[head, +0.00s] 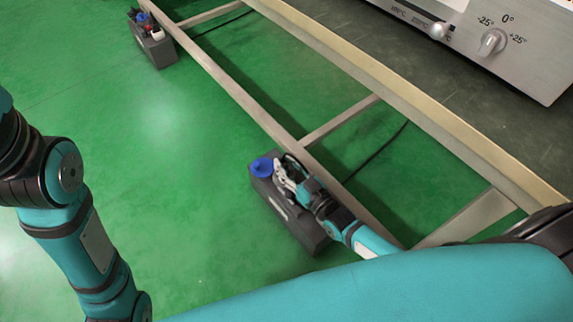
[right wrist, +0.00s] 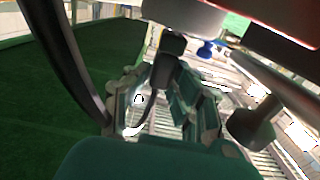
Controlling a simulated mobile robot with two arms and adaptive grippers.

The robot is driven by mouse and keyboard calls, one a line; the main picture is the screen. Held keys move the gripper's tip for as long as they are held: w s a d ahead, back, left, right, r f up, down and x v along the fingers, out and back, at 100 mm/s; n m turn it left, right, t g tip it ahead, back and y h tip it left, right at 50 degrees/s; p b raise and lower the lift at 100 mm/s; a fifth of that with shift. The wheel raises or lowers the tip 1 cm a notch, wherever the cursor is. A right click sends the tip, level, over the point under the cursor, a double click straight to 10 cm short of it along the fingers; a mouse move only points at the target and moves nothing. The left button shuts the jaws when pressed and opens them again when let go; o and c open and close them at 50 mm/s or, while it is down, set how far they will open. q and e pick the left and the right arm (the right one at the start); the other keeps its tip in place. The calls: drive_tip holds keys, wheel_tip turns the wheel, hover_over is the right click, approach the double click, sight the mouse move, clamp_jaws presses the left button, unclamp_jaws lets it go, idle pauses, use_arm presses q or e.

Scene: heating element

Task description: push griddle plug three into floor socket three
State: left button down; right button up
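A dark grey floor socket box (head: 308,236) stands on the green floor against the metal frame. A round blue plug or cap (head: 262,166) sits at its far end; I cannot tell whether it is fully seated. My right gripper (head: 283,172) is over the box, just right of the blue part, its pale fingers pointing toward that end. Whether it holds a plug is hidden. The right wrist view is cluttered; a small blue part (right wrist: 206,48) shows at its top. No number three is readable on plug or socket. My left arm shows at the left, but its gripper is outside the view.
A second dark box (head: 157,50) with blue, red and white parts stands at the upper left. Metal frame rails (head: 235,90) run diagonally beside both boxes. A black cable (head: 378,152) lies under the frame. A griddle front (head: 510,50) is at the upper right. Green floor is clear at left.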

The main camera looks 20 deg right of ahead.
sight(287, 164)
drive_tip(key=o, duration=0.4)
drive_tip(key=shift+s+f, duration=0.1)
drive_tip(key=shift+f, duration=0.1)
drive_tip(key=shift+o, duration=0.3)
drive_tip(key=shift+a+r, duration=0.1)
wheel_tip(287, 164, up, 10)
drive_tip(key=shift+r, duration=0.1)
